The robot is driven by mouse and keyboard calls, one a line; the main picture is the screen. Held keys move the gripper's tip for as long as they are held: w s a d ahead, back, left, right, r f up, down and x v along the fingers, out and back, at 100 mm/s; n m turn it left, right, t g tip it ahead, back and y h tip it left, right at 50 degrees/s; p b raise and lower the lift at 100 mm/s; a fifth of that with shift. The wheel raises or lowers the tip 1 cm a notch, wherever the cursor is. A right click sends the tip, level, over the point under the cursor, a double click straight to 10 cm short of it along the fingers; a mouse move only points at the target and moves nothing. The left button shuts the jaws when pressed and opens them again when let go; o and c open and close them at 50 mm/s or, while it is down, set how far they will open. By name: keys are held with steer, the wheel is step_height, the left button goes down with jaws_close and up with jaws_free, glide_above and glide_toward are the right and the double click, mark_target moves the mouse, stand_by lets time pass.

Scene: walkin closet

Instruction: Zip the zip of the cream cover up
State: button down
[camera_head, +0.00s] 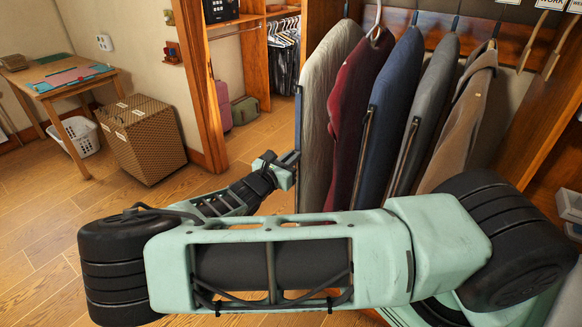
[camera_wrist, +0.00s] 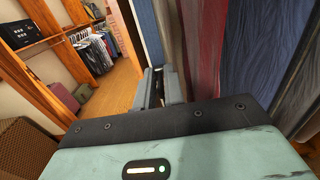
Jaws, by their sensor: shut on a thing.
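The cream cover (camera_head: 325,110) hangs at the left end of a row of garment covers in the head view. My gripper (camera_head: 291,164) is at this edge, around the middle of the cover's height. In the wrist view my gripper (camera_wrist: 154,88) has its fingers closed together against the cover's edge, shut on the zip pull. The pull itself is hidden between the fingers. The cover's lower end is hidden behind my arm.
A dark red cover (camera_head: 350,100), a blue cover (camera_head: 392,105), a grey cover (camera_head: 428,110) and a brown coat (camera_head: 465,120) hang close on the right. A wooden post (camera_head: 202,85) stands to the left.

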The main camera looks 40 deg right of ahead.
step_height(320, 180, up, 19)
steer(key=p, duration=1)
steer(key=shift+f, duration=0.15)
steer(key=c, duration=1.8)
jaws_free()
steer(key=shift+o, duration=0.9)
steer(key=b+v, duration=0.6)
steer(key=v, duration=1.1)
steer(key=shift+a, duration=0.15)
